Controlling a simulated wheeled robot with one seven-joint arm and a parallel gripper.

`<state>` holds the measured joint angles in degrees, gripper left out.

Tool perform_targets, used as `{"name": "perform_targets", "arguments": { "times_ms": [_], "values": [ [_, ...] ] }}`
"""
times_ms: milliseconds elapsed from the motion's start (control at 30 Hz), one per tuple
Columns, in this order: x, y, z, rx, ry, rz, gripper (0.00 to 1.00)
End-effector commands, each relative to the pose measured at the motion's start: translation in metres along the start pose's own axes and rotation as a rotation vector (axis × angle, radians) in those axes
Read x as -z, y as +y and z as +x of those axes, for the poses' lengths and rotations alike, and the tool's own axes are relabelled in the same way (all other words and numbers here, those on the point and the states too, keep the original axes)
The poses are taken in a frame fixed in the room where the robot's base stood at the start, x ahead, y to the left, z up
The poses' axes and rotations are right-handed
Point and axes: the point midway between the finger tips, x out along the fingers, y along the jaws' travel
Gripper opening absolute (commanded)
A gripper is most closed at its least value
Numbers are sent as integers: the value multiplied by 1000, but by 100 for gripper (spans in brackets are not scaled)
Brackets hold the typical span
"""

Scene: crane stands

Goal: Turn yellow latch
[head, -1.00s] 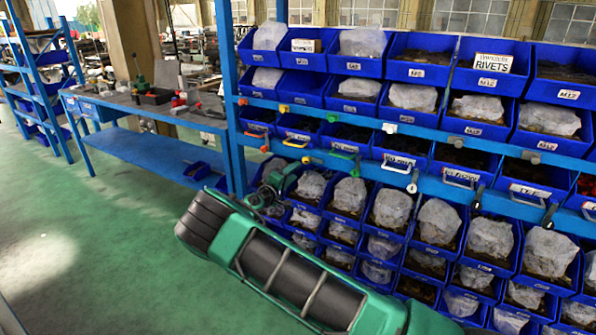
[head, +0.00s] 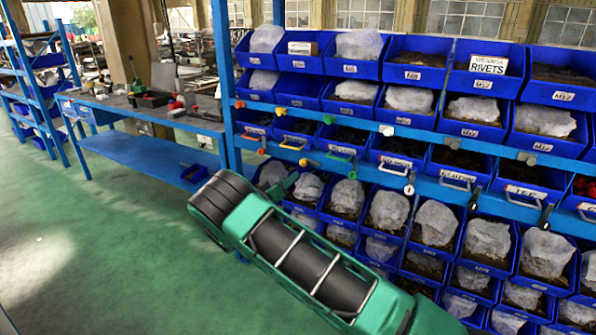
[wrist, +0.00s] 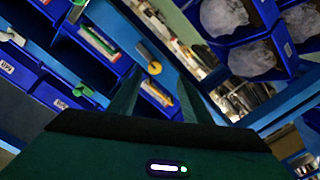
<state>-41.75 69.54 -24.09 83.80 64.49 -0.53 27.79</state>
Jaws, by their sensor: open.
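The yellow latch (head: 303,162) is a small yellow knob on the lower blue rail of the bin rack in the head view. In the wrist view the yellow latch (wrist: 155,67) shows as a round yellow end on a grey bar, ahead of my gripper and between its fingers in the picture. I cannot tell the gap between fingers and latch.
A red knob (head: 262,151) and a white knob (head: 408,189) sit on the same rail. Blue bins with bagged parts fill the rack below. A workbench (head: 150,110) stands left; green floor is clear.

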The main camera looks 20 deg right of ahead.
Motion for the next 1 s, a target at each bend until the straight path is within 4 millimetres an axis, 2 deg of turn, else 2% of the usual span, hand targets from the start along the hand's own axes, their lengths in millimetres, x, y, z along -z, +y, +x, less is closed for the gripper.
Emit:
{"name": "perform_targets", "arguments": {
  "times_ms": [100, 200, 367, 467, 800, 1000],
  "values": [
    [3, 3, 0, -4, -1, 223, 44],
    [6, 5, -2, -7, 2, 358, 44],
    [9, 6, -1, -10, 6, 451, 44],
    [9, 7, 6, -11, 6, 458, 44],
    [8, 8, 63, -12, 7, 455, 44],
    [8, 7, 90, -11, 6, 453, 44]
  ]
}}
